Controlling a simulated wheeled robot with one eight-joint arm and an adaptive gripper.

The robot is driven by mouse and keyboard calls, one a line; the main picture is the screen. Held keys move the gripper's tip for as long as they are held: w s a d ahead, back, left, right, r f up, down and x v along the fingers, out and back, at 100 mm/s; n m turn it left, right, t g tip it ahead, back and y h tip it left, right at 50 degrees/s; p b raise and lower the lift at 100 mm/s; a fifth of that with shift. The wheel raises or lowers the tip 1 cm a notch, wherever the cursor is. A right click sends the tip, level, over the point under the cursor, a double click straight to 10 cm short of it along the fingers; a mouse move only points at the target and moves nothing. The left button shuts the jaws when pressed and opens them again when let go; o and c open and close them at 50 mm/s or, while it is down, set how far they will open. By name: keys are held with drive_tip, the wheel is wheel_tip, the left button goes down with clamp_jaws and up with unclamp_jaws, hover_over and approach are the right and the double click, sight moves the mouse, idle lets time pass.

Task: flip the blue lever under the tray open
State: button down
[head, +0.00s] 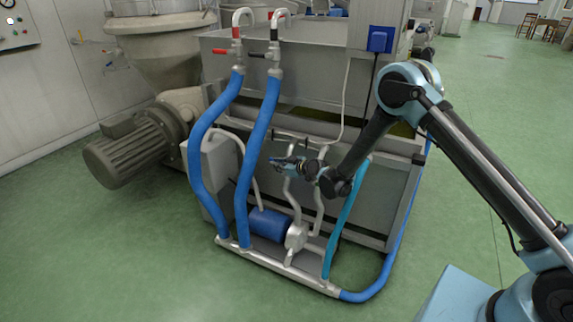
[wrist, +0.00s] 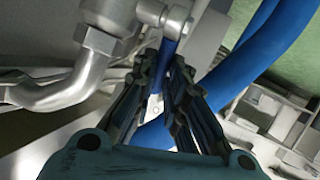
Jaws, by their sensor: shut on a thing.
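In the wrist view the blue lever (wrist: 171,52) hangs from a round metal pivot on a pipe valve (wrist: 176,20). My gripper (wrist: 168,70) is shut on the lever, with one ribbed finger on each side of it. The lever's lower part is partly hidden between the fingers. In the head view my gripper (head: 281,162) is at the front of the machine, just below the metal tray (head: 310,125). The lever is too small there to tell from the gripper.
Two thick blue hoses (head: 257,150) run down left of my gripper. A teal hose (head: 345,215) stands to its right. A blue pump motor (head: 268,224) sits below on a low frame. A grey motor (head: 135,150) juts out at left. Green floor (head: 120,260) is clear in front.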

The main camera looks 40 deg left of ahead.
drive_tip(key=shift+w, duration=0.1)
idle(0.3)
drive_tip(key=c, duration=1.6)
unclamp_jaws()
drive_tip(key=shift+c, duration=0.2)
drive_tip(key=shift+d, duration=0.15)
drive_tip(key=v, duration=1.2)
